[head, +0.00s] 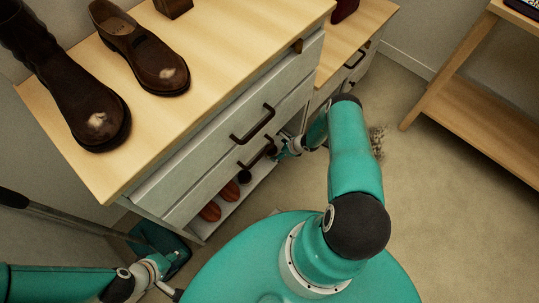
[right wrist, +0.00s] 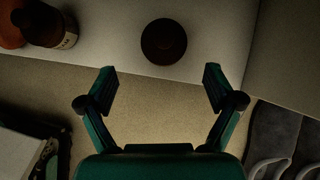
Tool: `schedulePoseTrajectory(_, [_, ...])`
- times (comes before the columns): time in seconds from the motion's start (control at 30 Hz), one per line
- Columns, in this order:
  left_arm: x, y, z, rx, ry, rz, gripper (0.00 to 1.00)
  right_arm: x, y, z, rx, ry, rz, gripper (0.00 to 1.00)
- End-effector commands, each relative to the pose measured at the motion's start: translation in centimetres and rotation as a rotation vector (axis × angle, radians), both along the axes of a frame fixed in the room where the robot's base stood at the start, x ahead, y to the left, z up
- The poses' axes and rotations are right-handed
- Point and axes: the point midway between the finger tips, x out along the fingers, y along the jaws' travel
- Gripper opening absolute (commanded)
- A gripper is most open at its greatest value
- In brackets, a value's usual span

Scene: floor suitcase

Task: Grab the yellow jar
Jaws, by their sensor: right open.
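No clearly yellow jar shows in either view. In the right wrist view a round dark brown thing (right wrist: 163,42), seen from above, stands on a pale shelf; its colour is dim and I cannot tell if it is the jar. My right gripper (right wrist: 160,76) is open and empty, its two fingertips apart, just short of this round thing. In the head view my right gripper (head: 287,148) is small and partly hidden beside the dresser's lower part. My left gripper (head: 172,273) is low at the left; its finger opening is unclear.
A brown labelled bottle (right wrist: 48,25) stands left of the round thing. The dresser (head: 235,118) has dark handles and a low shelf with reddish shoes (head: 210,211). Brown boots and shoes (head: 157,66) stand on top. A wooden shelf unit (head: 470,110) stands right; floor between is mostly clear.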

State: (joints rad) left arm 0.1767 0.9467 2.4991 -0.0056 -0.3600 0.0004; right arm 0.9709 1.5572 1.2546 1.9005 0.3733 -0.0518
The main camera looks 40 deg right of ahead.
Motion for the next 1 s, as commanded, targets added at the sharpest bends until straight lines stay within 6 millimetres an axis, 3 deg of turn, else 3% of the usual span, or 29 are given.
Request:
schedulePoseTrajectory(0.03, [0.0, 0.0, -1.2, 0.000, 0.000, 0.000, 0.40, 0.5, 0.2, -1.4, -0.001, -0.001, 0.003, 0.91])
schedulePoseTrajectory(0.1, [0.0, 0.0, -1.7, 0.000, 0.000, 0.000, 0.40, 1.0, 0.2, -2.1, 0.000, -0.001, 0.001, 0.91])
schedulePoseTrajectory(0.37, [0.0, 0.0, -2.5, 0.000, -0.001, 0.000, 0.40, 1.7, 0.3, -3.1, 0.001, -0.001, -0.002, 0.91])
schedulePoseTrajectory(0.7, [0.0, 0.0, -6.2, 0.000, 0.000, 0.000, 0.40, 3.8, 0.5, -6.6, 0.000, -0.001, -0.001, 0.91])
schedulePoseTrajectory(1.0, [0.0, 0.0, -6.4, 0.000, 0.000, 0.000, 0.40, 4.3, 0.6, -6.8, 0.000, -0.001, -0.005, 0.91])
